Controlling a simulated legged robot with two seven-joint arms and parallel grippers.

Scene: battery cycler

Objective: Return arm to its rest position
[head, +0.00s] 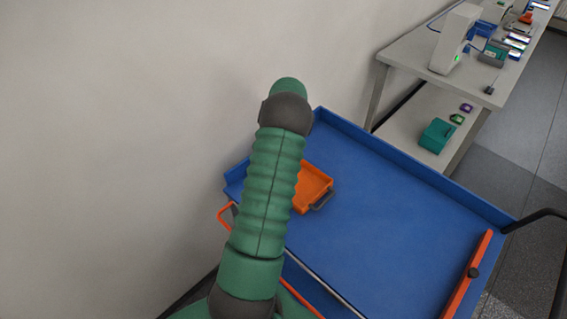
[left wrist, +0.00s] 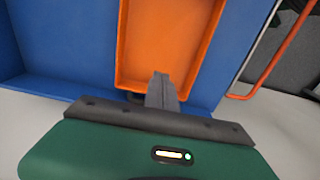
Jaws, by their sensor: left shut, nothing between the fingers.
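My left arm rises from the bottom of the head view and hides part of the scene; its gripper is hidden there. In the left wrist view my left gripper (left wrist: 163,90) is shut and empty. Its fingertips show in front of the near end of an orange tray (left wrist: 165,45); I cannot tell how far apart they are. The orange tray also shows in the head view (head: 318,182), lying on a blue cart top (head: 390,220) and partly covered by my arm. My right gripper is in neither view.
The blue cart top has a raised rim and is mostly bare right of the tray. An orange bar (head: 467,275) lies at its right end. A white wall (head: 110,130) stands on the left. A workbench (head: 405,55) with devices and a lower shelf stands behind the cart.

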